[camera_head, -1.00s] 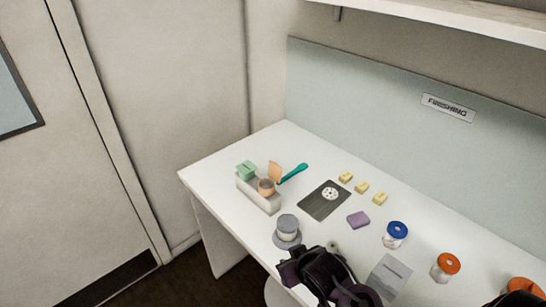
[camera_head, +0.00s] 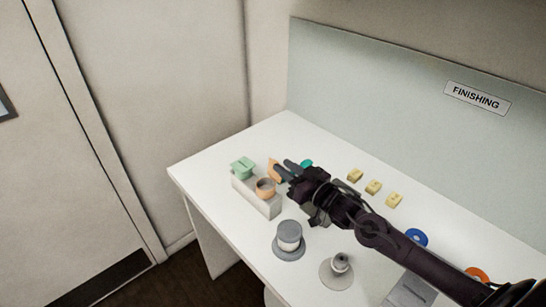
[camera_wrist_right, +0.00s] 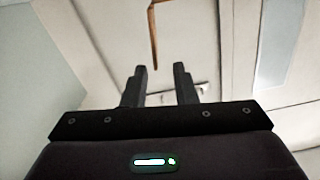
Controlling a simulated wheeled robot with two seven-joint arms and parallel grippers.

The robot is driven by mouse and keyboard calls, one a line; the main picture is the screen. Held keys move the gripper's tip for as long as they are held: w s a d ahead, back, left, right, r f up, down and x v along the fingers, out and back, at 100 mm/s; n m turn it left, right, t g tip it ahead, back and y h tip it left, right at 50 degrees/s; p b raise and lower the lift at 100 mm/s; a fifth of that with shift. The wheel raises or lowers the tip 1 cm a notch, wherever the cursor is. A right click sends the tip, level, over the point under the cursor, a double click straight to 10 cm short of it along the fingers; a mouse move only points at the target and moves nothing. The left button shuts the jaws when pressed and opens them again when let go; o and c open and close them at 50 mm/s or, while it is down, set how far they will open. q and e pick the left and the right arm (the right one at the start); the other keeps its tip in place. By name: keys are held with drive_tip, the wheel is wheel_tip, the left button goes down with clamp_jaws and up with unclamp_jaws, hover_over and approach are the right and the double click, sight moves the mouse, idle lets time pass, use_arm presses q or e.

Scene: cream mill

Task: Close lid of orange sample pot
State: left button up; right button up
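The orange sample pot (camera_head: 265,190) sits in a pale block holder (camera_head: 262,206) on the white table. Its orange lid (camera_head: 273,170) stands upright, open, at the far side of the pot. My right gripper (camera_head: 281,168) reaches in from the right with its fingertips close beside the lid. In the right wrist view, the two fingers (camera_wrist_right: 160,72) are apart with nothing between them. The lid's thin edge (camera_wrist_right: 153,35) shows just beyond the fingertips. I cannot tell whether they touch it. My left gripper is out of view.
A green pot (camera_head: 243,164) with its lid down stands beside the orange one. Yellow blocks (camera_head: 373,187) lie behind my arm. A teal tool (camera_head: 306,163) is partly hidden.

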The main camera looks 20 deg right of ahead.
sight(273, 160)
drive_tip(key=p+x, duration=0.1)
drive_tip(key=x, duration=0.4)
drive_tip(key=shift+w, duration=0.4)
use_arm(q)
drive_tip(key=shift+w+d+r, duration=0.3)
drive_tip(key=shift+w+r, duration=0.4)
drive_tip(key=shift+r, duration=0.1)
use_arm(e)
drive_tip(key=shift+f, duration=0.15)
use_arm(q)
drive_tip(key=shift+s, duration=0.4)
use_arm(e)
clamp_jaws()
